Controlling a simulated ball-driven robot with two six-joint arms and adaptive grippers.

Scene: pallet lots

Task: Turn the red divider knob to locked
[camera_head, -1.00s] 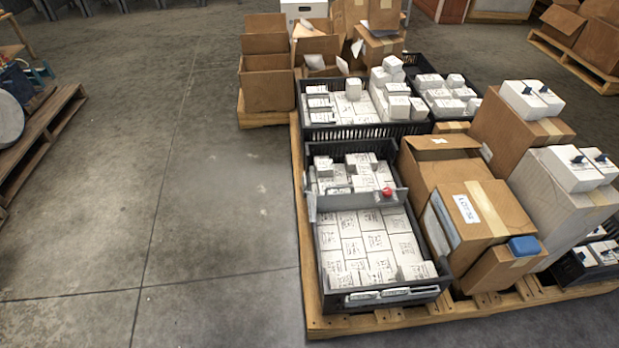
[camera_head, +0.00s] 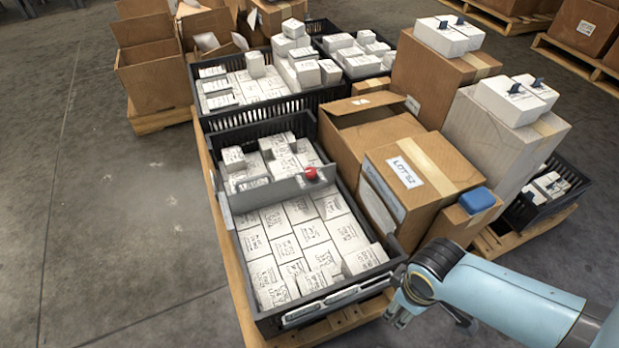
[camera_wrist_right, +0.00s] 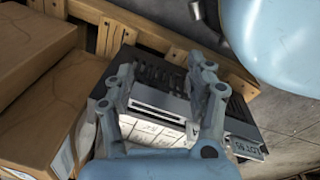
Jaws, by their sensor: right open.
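The red divider knob (camera_head: 311,173) sits on top of the grey divider (camera_head: 268,193), toward its right end, in the head view. The divider crosses a black crate (camera_head: 391,266) packed with small white labelled boxes. My right gripper (camera_head: 400,316) is at the crate's front right corner, well short of the knob. In the right wrist view the gripper (camera_wrist_right: 165,80) has its two fingers apart, with nothing between them, over the crate's end (camera_wrist_right: 185,106). The knob is not visible in that view. My left gripper is not in view.
Cardboard boxes, one labelled LOT 52 (camera_head: 422,178), stand close to the crate's right side. A blue item (camera_head: 477,200) lies on a smaller box. More crates of white boxes stand behind on the pallet (camera_head: 228,262). The floor at left (camera_head: 120,220) is clear.

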